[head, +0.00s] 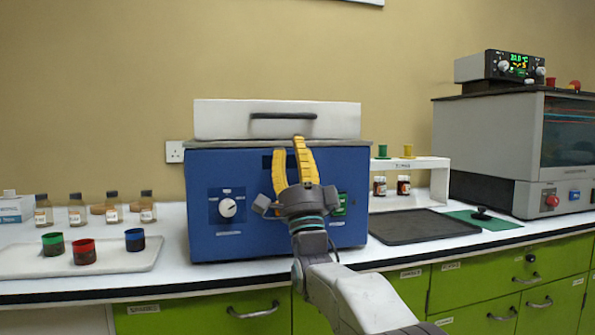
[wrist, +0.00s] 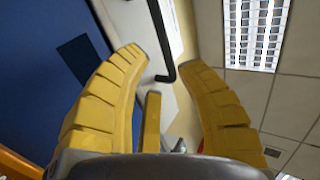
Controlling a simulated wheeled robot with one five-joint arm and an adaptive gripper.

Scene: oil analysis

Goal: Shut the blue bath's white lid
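The blue bath (head: 260,232) stands on the white counter, with a dial on its front. Its white lid (head: 220,120) is above the grey top rim and has a black bar handle (head: 283,115) on the side facing me. I cannot tell from this angle how far the lid is tilted. My gripper (head: 290,145) points up in front of the bath, its yellow fingertips just below the handle's right half. In the wrist view my gripper (wrist: 165,60) has its fingers apart, with nothing held. The handle (wrist: 162,38) shows beyond and between the fingertips; I see no contact.
A white tray (head: 20,268) with several coloured cups lies left, with bottles behind it. A dark mat (head: 420,226), a small white rack (head: 425,163) and a large grey machine (head: 485,140) are at right. Green drawers run below the counter edge.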

